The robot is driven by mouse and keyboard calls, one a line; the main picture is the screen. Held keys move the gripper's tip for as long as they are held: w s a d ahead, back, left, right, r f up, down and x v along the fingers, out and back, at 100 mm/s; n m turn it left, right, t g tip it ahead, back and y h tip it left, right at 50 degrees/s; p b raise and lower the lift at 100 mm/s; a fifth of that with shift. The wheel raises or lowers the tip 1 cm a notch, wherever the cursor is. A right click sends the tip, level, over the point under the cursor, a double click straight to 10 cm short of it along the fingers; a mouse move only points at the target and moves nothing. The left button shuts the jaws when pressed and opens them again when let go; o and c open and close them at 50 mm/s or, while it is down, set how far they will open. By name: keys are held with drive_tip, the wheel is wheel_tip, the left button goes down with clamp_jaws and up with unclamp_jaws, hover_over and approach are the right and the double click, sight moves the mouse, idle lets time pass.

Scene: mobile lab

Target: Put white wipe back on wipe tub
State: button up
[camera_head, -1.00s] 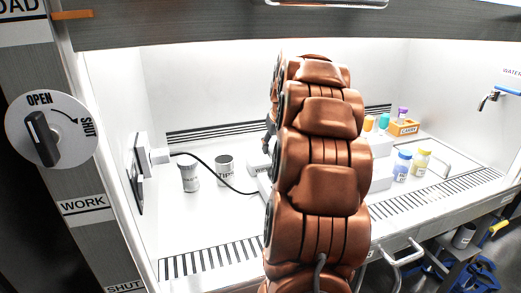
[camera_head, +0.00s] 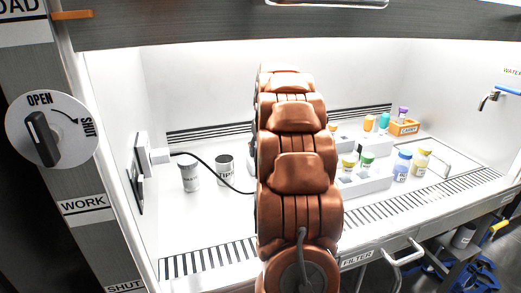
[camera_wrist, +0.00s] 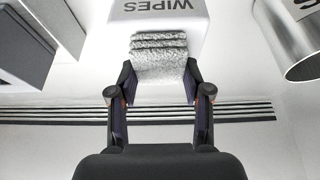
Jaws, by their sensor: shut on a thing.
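In the wrist view, my gripper (camera_wrist: 159,72) is shut on the white wipe (camera_wrist: 160,58), a folded, speckled, layered pad between the two fingers. The white wipe tub (camera_wrist: 160,14), with WIPES printed upside down in the picture, is right beyond the wipe. The wipe overlaps or meets the tub's edge in the picture; I cannot tell whether they touch. In the head view, my copper arm hides the gripper, the wipe and the tub.
A grey metal cylinder (camera_wrist: 290,42) is close on the right in the wrist view; a grey box (camera_wrist: 25,45) is at left. In the head view, cups (camera_head: 224,164) stand left of my arm beside a black cable (camera_head: 215,174). A rack (camera_head: 365,185) and bottles (camera_head: 402,166) are right.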

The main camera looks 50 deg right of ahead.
drive_tip(key=shift+f, duration=0.1)
drive_tip(key=o, duration=1.1)
drive_tip(key=shift+v, duration=3.9)
drive_tip(key=shift+w, duration=0.1)
